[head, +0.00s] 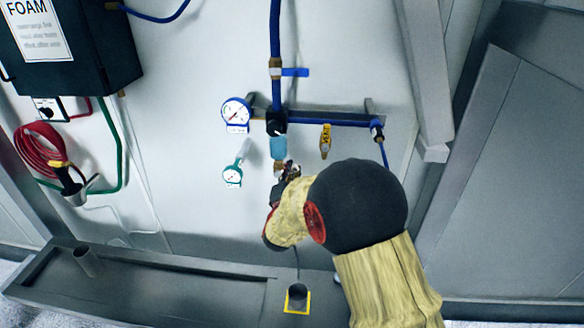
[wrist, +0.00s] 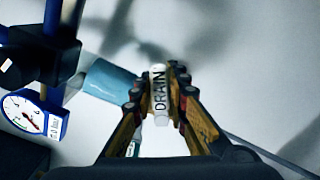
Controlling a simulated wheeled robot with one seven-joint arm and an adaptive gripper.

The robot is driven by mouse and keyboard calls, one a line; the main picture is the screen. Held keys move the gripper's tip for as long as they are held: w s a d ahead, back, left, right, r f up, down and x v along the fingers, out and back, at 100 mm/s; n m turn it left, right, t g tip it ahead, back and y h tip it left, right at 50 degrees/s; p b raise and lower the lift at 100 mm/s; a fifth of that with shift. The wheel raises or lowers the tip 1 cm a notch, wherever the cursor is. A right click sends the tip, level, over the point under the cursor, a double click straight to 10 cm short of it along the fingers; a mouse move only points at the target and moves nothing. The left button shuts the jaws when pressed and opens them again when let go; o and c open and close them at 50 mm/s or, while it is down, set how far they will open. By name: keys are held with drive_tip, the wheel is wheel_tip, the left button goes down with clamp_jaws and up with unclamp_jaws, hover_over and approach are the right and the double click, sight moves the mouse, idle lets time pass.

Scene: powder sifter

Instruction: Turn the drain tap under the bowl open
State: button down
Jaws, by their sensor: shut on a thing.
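The drain tap's white handle (wrist: 158,92), marked DRAIN, stands between my gripper's fingers in the wrist view. My gripper (wrist: 160,86) is shut on this handle, with a fingertip on each side. The handle points roughly up the wrist picture. The light-blue bowl (wrist: 110,80) is just left of it; in the head view the bowl (head: 278,147) hangs under a black fitting. In the head view my gripper (head: 289,172) is just below the bowl, and my wrist largely hides the tap.
A large white gauge (head: 237,112) and a small teal gauge (head: 233,176) sit left of the bowl. A blue lever (head: 294,72) is above.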

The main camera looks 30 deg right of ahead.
idle(0.4)
drive_tip(key=c, duration=1.7)
unclamp_jaws()
drive_tip(key=shift+f, duration=0.1)
